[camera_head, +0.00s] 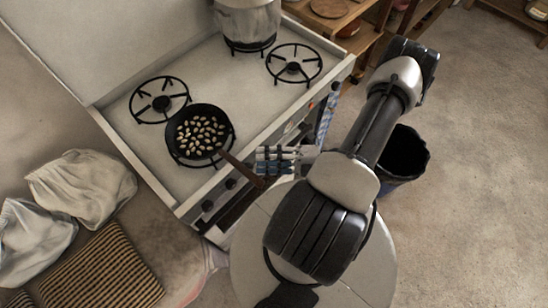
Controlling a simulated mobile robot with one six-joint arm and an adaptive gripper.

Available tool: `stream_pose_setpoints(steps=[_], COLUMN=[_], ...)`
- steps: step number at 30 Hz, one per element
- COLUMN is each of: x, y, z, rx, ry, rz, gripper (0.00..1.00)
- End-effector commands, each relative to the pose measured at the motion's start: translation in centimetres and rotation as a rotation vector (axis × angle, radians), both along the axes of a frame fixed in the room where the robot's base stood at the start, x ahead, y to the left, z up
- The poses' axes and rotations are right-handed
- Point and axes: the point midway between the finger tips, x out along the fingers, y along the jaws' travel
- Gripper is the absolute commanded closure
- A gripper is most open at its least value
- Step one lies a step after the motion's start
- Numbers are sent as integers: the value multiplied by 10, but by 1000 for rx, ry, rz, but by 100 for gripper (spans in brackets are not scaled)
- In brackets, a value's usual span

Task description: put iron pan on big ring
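The iron pan (219,116) is dark and round, with several pale oval pieces inside. It sits over a burner at the near left of the stove; parts of a black ring show under its edge. Its brown handle (239,166) points down and right past the stove's front edge. Two black rings are bare: one (161,103) behind and left of the pan, one (294,64) at the right. Which ring is the big one is hard to tell. My gripper (262,160) is beside the handle, to its upper right, apparently apart from it. Its finger opening is unclear.
A large metal pot (247,22) stands on the back right burner. Knobs line the stove (205,72) front. A dark bin (405,160) stands right of my arm. Sacks (85,185) and a striped mat (100,270) lie at the lower left. Open floor is at the right.

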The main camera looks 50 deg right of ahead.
Motion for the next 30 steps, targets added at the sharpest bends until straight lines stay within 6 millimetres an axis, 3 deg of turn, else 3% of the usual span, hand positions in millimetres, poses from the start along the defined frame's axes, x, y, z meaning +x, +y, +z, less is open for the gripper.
stream_pose_setpoints(steps=[9,26,30], x=[-19,-19,-14], y=[-18,-18,-17], z=[0,0,13], rx=[2,-4,-109], ry=[0,-1,-39], rz=[1,5,86], gripper=[61,61,61])
